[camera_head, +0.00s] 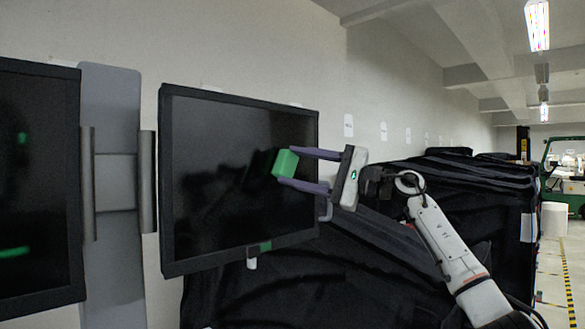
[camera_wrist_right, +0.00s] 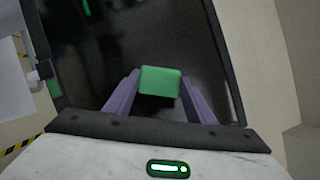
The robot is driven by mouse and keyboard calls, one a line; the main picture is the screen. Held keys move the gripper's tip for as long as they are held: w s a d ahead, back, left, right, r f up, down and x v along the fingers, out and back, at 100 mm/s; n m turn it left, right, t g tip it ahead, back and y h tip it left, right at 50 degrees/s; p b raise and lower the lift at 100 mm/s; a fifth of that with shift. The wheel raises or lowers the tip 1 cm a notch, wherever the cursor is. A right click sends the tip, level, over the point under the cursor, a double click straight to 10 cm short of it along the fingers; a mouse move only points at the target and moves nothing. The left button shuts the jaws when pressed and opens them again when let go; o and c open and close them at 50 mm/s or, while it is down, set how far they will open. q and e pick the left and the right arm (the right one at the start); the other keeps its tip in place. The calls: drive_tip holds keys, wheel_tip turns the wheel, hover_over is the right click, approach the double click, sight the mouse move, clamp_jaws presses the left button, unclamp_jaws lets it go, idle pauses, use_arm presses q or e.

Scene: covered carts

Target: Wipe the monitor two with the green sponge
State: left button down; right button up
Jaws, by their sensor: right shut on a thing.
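The green sponge (camera_head: 285,163) is a small block held between the purple fingertips of my right gripper (camera_head: 287,165). It also shows in the right wrist view (camera_wrist_right: 160,80), between the two fingers. My right gripper is shut on it. The monitor (camera_head: 220,190) in the middle of the head view has a dark screen in a black frame. The sponge is in front of the right part of its screen; I cannot tell whether it touches. Another dark monitor (camera_head: 35,190) is cut off at the left edge. No number shows on either monitor. My left gripper is not in view.
A grey bracket post (camera_head: 112,260) stands between the monitors. Black-covered carts (camera_head: 460,190) fill the space below and right of the middle monitor, under my right arm. A pale wall (camera_head: 270,60) is behind. Open floor with a yellow-black line (camera_head: 568,270) lies far right.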

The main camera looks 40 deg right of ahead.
drive_tip(key=shift+d+f, duration=0.15)
drive_tip(key=shift+d, duration=0.15)
drive_tip(key=shift+s+d+f+b, duration=0.25)
drive_tip(key=shift+s+b, duration=0.2)
drive_tip(key=shift+b, duration=0.2)
drive_tip(key=s, duration=0.1)
drive_tip(key=s+b, duration=0.1)
drive_tip(key=s, duration=0.1)
drive_tip(key=s+b, duration=0.1)
drive_tip(key=shift+s+r, duration=0.25)
drive_tip(key=shift+s, duration=0.15)
drive_tip(key=shift+s+d+b, duration=0.1)
drive_tip(key=shift+b, duration=0.25)
drive_tip(key=s+b, duration=0.1)
drive_tip(key=s, duration=0.1)
drive_tip(key=shift+s+d, duration=0.15)
drive_tip(key=shift+s, duration=0.2)
